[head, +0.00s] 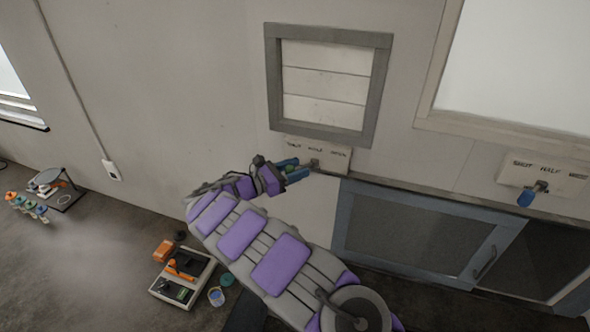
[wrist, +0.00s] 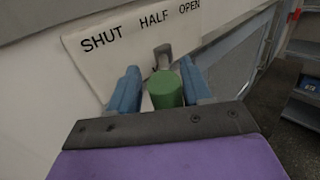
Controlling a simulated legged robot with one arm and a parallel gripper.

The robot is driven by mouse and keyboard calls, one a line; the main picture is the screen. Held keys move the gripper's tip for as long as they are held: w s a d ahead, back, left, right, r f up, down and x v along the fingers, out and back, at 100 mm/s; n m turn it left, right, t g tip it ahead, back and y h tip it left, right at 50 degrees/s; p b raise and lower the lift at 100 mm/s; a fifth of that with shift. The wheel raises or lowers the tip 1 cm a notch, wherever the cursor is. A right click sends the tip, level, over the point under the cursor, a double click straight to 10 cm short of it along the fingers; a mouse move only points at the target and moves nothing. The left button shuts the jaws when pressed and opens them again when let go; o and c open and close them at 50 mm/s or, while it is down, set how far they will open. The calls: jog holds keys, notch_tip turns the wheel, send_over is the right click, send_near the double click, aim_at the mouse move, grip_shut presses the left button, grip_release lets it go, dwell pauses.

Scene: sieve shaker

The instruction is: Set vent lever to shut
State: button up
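The vent lever's green handle (wrist: 165,90) sits below the HALF mark, hanging from a metal pivot (wrist: 162,54) on a white plate (wrist: 92,58) lettered SHUT, HALF, OPEN from left to right. My gripper (wrist: 160,85) has its two blue fingers on either side of the green handle. A narrow gap shows between the left finger and the handle; the right finger is very close, and I cannot tell whether it touches. In the head view my gripper (head: 293,171) is at the plate (head: 340,160) under the framed slatted vent (head: 325,85), and the handle is mostly hidden.
A second plate (head: 562,179) with a blue-handled lever (head: 526,197) is on the wall at right. A blue-framed cabinet (head: 420,228) stands below. A scale-like device (head: 184,275), an orange block (head: 163,250) and small bottles (head: 30,207) lie at lower left.

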jog(key=shift+o, duration=0.3)
jog(key=shift+s+a+r, duration=0.1)
jog(key=shift+s, duration=0.05)
jog(key=b+v, duration=0.2)
jog(key=v, duration=1.5)
jog(key=shift+a+f, duration=0.2)
jog(key=shift+f, duration=0.05)
